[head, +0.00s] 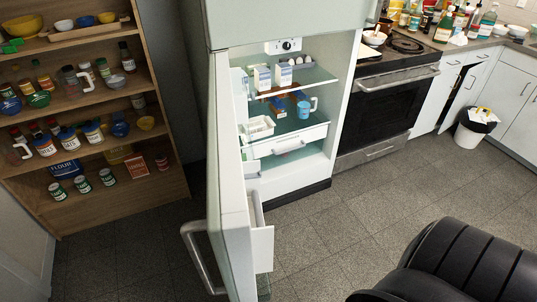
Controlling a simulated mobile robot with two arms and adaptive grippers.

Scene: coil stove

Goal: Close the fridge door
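The fridge door (232,190) stands wide open, swung out toward me, and I see it nearly edge-on. Its curved metal handle (198,258) is on the left, outer side, low in the head view. Inner door bins (262,243) show on its right side. The fridge body (341,100) is behind it, with cartons, eggs and a blue mug on glass shelves and a white drawer below. Neither of my grippers is in view, and nothing is seen touching the door.
A wooden shelf unit (165,165) with jars, cups and cans stands left of the door. A stove (385,110) and counter are at the right, with a waste bin (474,130). A large black ribbed shape (465,265) fills the bottom right. Tiled floor (340,225) between is clear.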

